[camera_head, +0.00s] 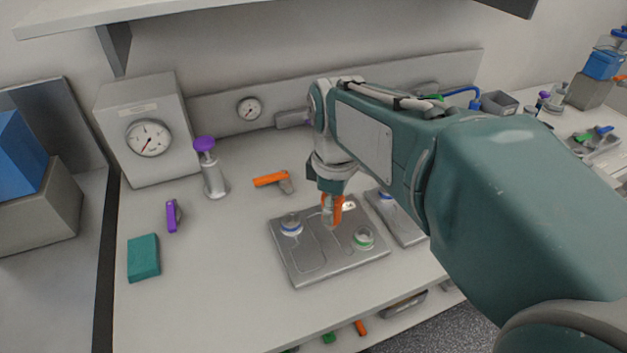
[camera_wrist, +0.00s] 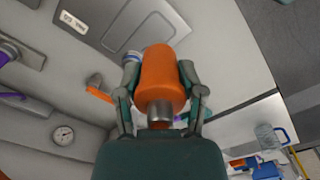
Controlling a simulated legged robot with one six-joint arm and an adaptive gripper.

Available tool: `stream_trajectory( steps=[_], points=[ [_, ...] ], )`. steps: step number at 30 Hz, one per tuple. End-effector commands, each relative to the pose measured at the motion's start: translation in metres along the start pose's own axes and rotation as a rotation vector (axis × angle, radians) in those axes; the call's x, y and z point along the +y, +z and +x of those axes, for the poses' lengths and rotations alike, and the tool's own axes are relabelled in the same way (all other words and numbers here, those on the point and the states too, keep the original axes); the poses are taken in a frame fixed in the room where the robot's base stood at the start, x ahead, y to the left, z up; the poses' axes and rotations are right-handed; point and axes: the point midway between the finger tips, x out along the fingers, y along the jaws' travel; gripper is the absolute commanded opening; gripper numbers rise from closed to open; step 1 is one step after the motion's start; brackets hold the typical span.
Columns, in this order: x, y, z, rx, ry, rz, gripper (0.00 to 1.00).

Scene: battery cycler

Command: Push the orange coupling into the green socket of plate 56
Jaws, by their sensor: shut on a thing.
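My gripper (camera_head: 331,203) is shut on the orange coupling (camera_head: 338,211) above the front metal plate (camera_head: 310,270). In the wrist view the coupling (camera_wrist: 162,78) stands out between both fingers (camera_wrist: 160,85). The green-ringed socket (camera_head: 364,238) is on the plate's right side, right of and nearer than the coupling. A blue-ringed socket (camera_head: 290,224) is on its left side. The coupling is apart from the green socket. A white label (camera_wrist: 73,21) shows on the plate, but I cannot read its number surely. The coupling's lower end is partly hidden in the head view.
A second plate (camera_head: 411,231) with a blue-ringed socket (camera_head: 386,200) lies just right, partly behind my arm. An orange-handled part (camera_head: 271,180), a purple-topped cylinder (camera_head: 212,173), a purple-handled part (camera_head: 172,216) and a teal block (camera_head: 143,258) lie left.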

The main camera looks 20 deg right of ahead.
Motion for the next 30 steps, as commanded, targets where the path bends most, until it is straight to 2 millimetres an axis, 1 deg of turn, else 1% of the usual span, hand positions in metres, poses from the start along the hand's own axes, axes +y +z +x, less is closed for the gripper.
stream_trajectory(
  steps=[30],
  points=[
    [0.0, 0.0, -0.042, 0.0, 0.0, 0.0, 0.0]
  ],
)
